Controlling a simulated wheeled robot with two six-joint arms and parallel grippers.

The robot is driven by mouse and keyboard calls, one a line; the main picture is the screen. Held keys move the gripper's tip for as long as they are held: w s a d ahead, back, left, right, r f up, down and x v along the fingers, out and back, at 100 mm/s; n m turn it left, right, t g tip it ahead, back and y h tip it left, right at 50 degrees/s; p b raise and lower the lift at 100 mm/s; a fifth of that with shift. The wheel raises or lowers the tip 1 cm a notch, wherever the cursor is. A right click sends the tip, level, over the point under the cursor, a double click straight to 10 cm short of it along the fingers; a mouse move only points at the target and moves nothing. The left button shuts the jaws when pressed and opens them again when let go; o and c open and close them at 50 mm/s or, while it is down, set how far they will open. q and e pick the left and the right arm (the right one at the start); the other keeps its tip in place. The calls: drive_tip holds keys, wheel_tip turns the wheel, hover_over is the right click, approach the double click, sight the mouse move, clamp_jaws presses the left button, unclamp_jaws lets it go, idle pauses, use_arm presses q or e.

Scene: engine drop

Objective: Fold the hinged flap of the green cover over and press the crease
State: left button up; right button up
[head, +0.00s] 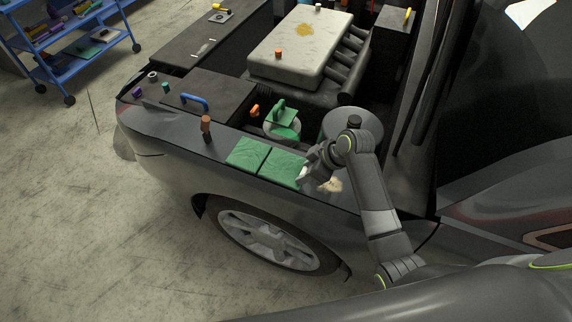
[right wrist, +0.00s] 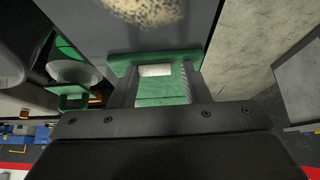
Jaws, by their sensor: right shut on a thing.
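The green cover (head: 247,155) lies on the dark fender of the car in the head view, as two panels side by side with a crease line between them. My right gripper (head: 307,172) is at the right edge of the right panel. In the right wrist view the gripper (right wrist: 155,88) is shut on the green cover (right wrist: 160,58), which shows between and beyond its two fingers. A pale patch shows between the fingers. The fingers hide part of the cover's edge. My left gripper is not in view.
A beige stained cloth (head: 331,185) lies on the fender right of the gripper. A brown-capped bottle (head: 207,127) stands left of the cover.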

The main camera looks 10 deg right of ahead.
drive_tip(key=shift+w+a+r+g+h+p, duration=0.3)
drive_tip(key=shift+a+r+p, duration=0.1)
drive_tip(key=shift+p, duration=0.35)
drive_tip(key=shift+c, duration=0.4)
drive_tip(key=shift+w+a+r+p, duration=0.1)
drive_tip(key=shift+w+r+p, duration=0.25)
drive_tip(key=shift+p, duration=0.45)
drive_tip(key=shift+c, duration=0.6)
drive_tip(key=shift+w+a+r+g+h+p, duration=0.15)
drive_tip(key=shift+r+g+h+p, duration=0.25)
drive_tip(key=shift+r+h+p, duration=0.55)
drive_tip(key=shift+a+f+p, duration=0.1)
drive_tip(key=shift+p, duration=0.5)
drive_tip(key=shift+f, duration=0.1)
